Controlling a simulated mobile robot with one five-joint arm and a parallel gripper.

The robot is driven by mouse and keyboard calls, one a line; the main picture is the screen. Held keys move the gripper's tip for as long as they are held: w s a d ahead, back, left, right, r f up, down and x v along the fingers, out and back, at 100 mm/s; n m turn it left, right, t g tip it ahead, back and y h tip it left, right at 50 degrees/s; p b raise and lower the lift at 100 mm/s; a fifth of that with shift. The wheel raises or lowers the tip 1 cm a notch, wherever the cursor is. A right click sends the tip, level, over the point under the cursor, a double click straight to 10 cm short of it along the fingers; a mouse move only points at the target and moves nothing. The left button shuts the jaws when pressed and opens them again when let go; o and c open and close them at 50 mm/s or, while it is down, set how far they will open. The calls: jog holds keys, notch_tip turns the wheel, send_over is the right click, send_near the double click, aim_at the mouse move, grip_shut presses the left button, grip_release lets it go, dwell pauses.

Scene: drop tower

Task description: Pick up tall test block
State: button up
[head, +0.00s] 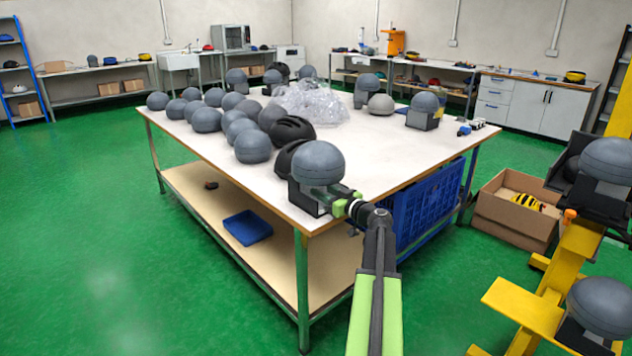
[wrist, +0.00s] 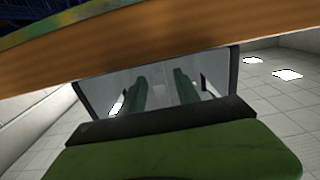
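I cannot pick out a thing that is clearly the tall test block. At the table's near corner, a grey dome (head: 318,163) sits on a dark block-like stand (head: 308,200). My gripper (head: 342,206) is at that corner, just right of the stand; whether it touches the stand is hidden. In the wrist view, two green fingers (wrist: 161,90) stand apart with a gap between them and nothing clearly held. A wooden edge (wrist: 150,58) crosses the upper part of that view, close to the fingers.
The white table (head: 225,158) carries several grey domes, black helmets (head: 292,130) and a clear plastic heap (head: 312,103). A blue crate (head: 425,205) is under it. A cardboard box (head: 510,225) and yellow stand (head: 545,290) are at right. Green floor is open at left.

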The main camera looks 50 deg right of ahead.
jog(key=w, duration=0.3)
jog(key=shift+d, duration=0.1)
grip_shut()
jog(key=shift+s, duration=0.1)
dwell(1.1)
